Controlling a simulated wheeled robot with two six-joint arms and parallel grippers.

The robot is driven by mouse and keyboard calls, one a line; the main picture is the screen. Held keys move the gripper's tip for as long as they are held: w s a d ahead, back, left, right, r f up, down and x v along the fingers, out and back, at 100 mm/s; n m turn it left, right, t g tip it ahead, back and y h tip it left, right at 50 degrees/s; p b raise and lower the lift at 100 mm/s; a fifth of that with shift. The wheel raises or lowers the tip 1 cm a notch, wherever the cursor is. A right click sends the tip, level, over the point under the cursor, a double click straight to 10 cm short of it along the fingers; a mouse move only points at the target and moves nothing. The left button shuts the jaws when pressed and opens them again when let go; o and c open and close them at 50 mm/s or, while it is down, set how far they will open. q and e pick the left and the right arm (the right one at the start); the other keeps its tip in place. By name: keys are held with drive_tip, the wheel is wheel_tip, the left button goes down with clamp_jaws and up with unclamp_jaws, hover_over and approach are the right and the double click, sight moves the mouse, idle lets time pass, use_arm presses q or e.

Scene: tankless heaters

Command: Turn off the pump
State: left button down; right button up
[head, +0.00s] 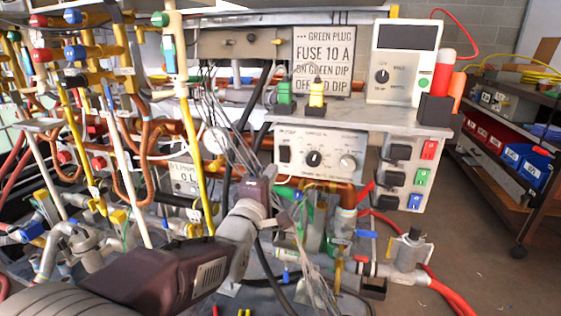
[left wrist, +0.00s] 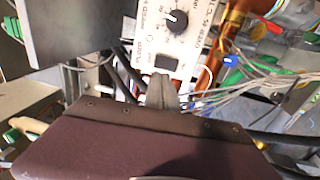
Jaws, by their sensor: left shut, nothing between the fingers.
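My left gripper (head: 258,190) is shut and empty, in front of the pipework and below the bench shelf. In the left wrist view its closed fingertips (left wrist: 162,90) point at a pale panel (left wrist: 185,45) with a black knob (left wrist: 175,21) and a dark rectangular switch (left wrist: 168,62). The tips appear just short of the switch; I cannot tell whether they touch. In the head view a grey control box (head: 331,143) with a black knob (head: 314,158) sits under the shelf. I cannot make out which part is the pump.
A switch panel (head: 407,172) with coloured buttons is right of the control box. A white meter (head: 405,58) and plugs stand on the shelf (head: 372,115). Loose wires (head: 232,150) and copper pipes crowd the gripper. A cart (head: 510,150) stands at the right, beside open floor.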

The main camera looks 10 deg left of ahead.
sight(284, 151)
use_arm(q)
drive_tip(key=w, duration=0.2)
drive_tip(key=w+b, duration=0.1)
drive_tip(key=w, duration=0.2)
drive_tip(key=w+r, duration=0.1)
drive_tip(key=w, duration=0.2)
drive_tip(key=shift+d+b, duration=0.15)
drive_tip(key=shift+b, duration=0.15)
